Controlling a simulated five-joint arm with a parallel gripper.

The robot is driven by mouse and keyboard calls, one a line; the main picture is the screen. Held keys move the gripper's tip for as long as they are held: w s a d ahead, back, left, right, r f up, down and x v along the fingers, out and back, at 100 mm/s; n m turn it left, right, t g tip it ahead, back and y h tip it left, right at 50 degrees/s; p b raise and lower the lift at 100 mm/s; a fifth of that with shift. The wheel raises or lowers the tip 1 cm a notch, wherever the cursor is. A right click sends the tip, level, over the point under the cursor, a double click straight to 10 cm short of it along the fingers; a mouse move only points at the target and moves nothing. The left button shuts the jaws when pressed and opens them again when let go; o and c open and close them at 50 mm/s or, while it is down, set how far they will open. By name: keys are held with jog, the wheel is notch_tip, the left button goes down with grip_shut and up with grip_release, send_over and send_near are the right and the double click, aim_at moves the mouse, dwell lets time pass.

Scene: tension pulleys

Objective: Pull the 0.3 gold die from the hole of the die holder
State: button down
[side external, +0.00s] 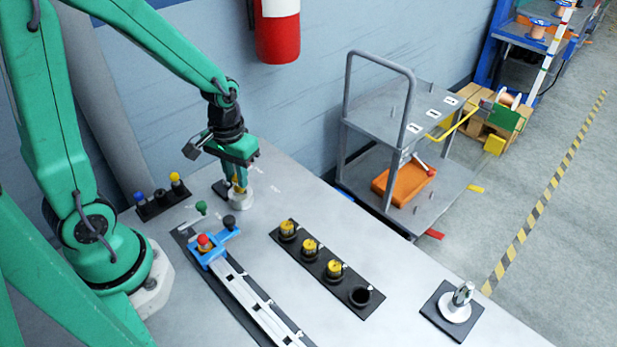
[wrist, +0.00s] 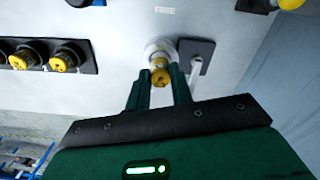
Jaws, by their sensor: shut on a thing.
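The gold die (wrist: 160,74) is between the fingers of my gripper (wrist: 159,88) in the wrist view. In the side external view my gripper (side external: 239,184) points down and is shut on the die, directly above the pale round die holder (side external: 240,200). The holder also shows in the wrist view (wrist: 157,46), just past the fingertips. The die is at the holder's top. I cannot tell how much of it is inside the hole. The number on the die is not readable.
A black rack (side external: 320,270) holds several gold dies and has one empty hole (side external: 360,296). A blue clamp with a red knob (side external: 205,242) and a small green knob (side external: 201,208) stand nearby. A strip with blue, black and yellow knobs (side external: 159,197) lies left. A grey cart (side external: 400,150) stands beyond.

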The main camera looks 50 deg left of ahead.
jog(key=shift+r, duration=0.5)
dwell(0.6)
jog(key=shift+r, duration=1.9)
jog(key=w+d+r+m, duration=0.3)
jog(key=w+r, duration=0.5)
jog(key=w, duration=0.3)
jog(key=shift+w+r+m, duration=0.15)
jog(key=shift+w+m, duration=0.05)
jog(key=shift+m, duration=0.1)
